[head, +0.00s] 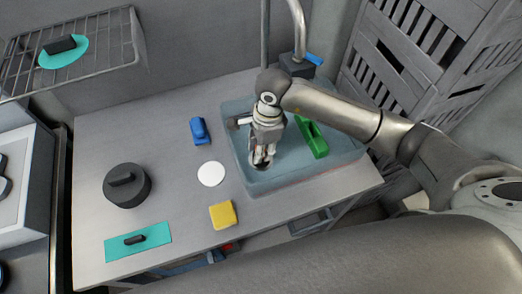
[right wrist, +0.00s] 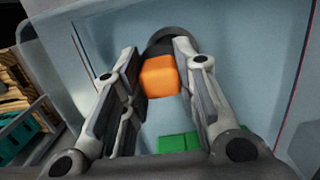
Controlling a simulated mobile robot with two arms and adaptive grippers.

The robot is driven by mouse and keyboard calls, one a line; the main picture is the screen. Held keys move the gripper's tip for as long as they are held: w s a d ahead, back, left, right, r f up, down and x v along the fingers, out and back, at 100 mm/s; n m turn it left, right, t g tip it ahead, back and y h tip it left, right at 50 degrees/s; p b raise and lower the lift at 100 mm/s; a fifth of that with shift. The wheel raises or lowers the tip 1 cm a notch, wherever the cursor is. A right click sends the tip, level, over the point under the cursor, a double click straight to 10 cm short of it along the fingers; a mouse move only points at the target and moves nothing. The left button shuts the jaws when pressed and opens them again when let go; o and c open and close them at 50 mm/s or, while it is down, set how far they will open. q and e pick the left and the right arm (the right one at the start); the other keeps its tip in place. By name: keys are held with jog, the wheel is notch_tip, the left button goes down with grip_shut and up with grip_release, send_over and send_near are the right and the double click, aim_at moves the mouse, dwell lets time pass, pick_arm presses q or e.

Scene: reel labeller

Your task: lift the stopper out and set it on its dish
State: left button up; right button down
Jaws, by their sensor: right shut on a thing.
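The stopper shows in the right wrist view as an orange block-shaped grip (right wrist: 160,77) with a dark round part behind it. My right gripper (right wrist: 158,58) has its fingers on either side of it and is shut on it. In the head view my right gripper (head: 261,158) points down inside the pale blue basin (head: 338,152), near its left front side. There the gripper hides most of the stopper, and I cannot tell whether it is clear of the basin floor. A white round dish (head: 211,174) lies flat on the table, left of the basin. My left gripper is not in view.
A green object (head: 312,138) lies in the basin, and a tap (head: 298,45) stands behind. On the table are a blue object (head: 200,130), a yellow block (head: 223,214), a dark lidded pot (head: 127,186) and a teal mat (head: 118,245). The table's back left is clear.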

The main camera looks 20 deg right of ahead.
jog(key=s+a+r+b, duration=0.4)
jog(key=s+r, duration=0.4)
jog(key=s, duration=0.3)
notch_tip(320, 180, up, 7)
jog(key=p, duration=0.3)
jog(key=shift+s+a+r, duration=0.2)
jog(key=shift+s, duration=0.2)
